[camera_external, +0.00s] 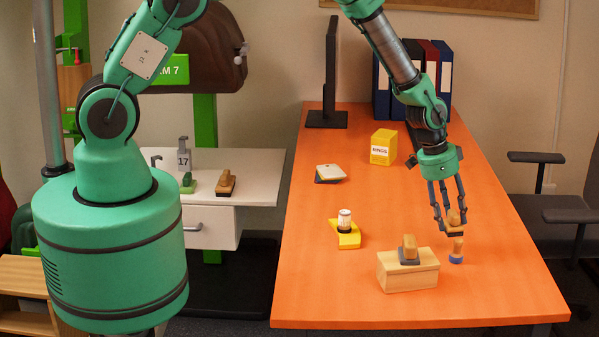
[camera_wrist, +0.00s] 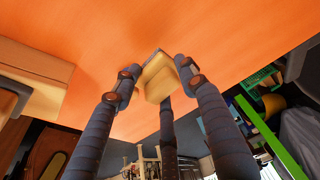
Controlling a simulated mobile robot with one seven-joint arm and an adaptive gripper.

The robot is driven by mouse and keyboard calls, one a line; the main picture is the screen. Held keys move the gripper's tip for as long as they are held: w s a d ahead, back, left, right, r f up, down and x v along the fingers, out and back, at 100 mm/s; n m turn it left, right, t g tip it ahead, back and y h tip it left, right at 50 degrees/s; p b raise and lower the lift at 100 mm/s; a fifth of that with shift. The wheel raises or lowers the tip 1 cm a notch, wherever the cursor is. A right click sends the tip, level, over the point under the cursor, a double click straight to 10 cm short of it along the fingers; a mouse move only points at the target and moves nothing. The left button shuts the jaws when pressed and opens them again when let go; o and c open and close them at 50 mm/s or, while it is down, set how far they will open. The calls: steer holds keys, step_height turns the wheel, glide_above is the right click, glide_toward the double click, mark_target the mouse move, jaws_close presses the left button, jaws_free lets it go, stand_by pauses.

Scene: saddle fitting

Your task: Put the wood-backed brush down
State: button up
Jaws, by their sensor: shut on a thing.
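The wood-backed brush (camera_external: 455,219) is held in my gripper (camera_external: 451,222) above the right part of the orange table (camera_external: 330,285). Its wooden back is between the fingers and a dark underside shows below. The wrist view shows the pale wood of the brush (camera_wrist: 158,80) between my gripper's fingers (camera_wrist: 160,78), with orange tabletop beyond. A small wooden-handled piece with a blue base (camera_external: 456,252) stands just below and in front of the brush in the external view. I cannot tell whether the brush touches it or the table.
A wooden block (camera_external: 408,275) carries a wooden-handled piece with a grey base (camera_external: 408,250), left of my gripper. A yellow holder (camera_external: 345,236) bears a small jar (camera_external: 344,219). A yellow box (camera_external: 383,147) stands farther back.

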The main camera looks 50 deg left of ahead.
mark_target(451, 211)
step_height(451, 211, up, 10)
steer(key=shift+r, duration=0.1)
steer(key=s+d+m, duration=0.1)
steer(key=s+d, duration=0.1)
steer(key=d, duration=1.8)
steer(key=shift+s+d+f, duration=0.15)
steer(key=shift+f, duration=1.1)
steer(key=shift+s+d+f, duration=0.1)
steer(key=shift+f, duration=1.1)
steer(key=shift+f, duration=3.15)
steer(key=shift+c, duration=0.2)
steer(key=shift+f+b, duration=0.35)
steer(key=shift+f, duration=1.5)
